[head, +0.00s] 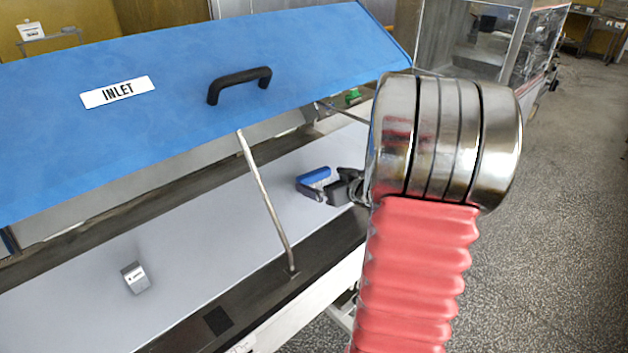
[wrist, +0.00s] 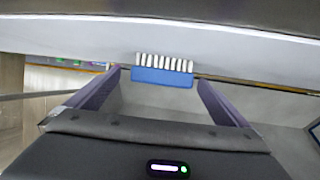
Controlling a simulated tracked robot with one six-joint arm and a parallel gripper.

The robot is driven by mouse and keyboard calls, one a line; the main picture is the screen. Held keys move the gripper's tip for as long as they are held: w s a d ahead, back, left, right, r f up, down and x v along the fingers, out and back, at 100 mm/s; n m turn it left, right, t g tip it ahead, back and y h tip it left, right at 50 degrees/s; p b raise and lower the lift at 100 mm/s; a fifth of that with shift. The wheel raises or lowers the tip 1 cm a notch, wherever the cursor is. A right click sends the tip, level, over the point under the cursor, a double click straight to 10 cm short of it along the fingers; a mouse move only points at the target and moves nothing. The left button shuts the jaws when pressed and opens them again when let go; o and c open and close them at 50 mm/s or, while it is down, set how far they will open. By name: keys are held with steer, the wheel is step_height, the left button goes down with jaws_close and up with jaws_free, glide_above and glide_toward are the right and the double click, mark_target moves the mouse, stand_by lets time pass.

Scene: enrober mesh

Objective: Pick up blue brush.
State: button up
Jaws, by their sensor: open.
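The blue brush (wrist: 163,76) has a blue block and a row of white bristles. In the wrist view it shows between the two fingers of my gripper (wrist: 160,86), near their tips, bristles pointing up in the picture. My gripper is open, with a gap on each side of the brush. In the head view the blue brush (head: 315,175) shows at my gripper (head: 319,188), over the pale surface under the raised lid. My arm hides part of that area. I cannot tell whether a finger touches the brush.
A blue lid (head: 180,120) marked INLET, with a black handle (head: 240,85), is propped open by a metal rod (head: 264,200) left of my gripper. A small grey block (head: 135,278) sits on the pale surface (head: 195,245) at lower left. Open floor lies right.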

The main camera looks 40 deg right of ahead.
mark_target(316, 179)
steer(key=shift+w, duration=0.1)
steer(key=shift+a+x, duration=0.2)
steer(key=shift+x, duration=2.35)
steer(key=c, duration=0.9)
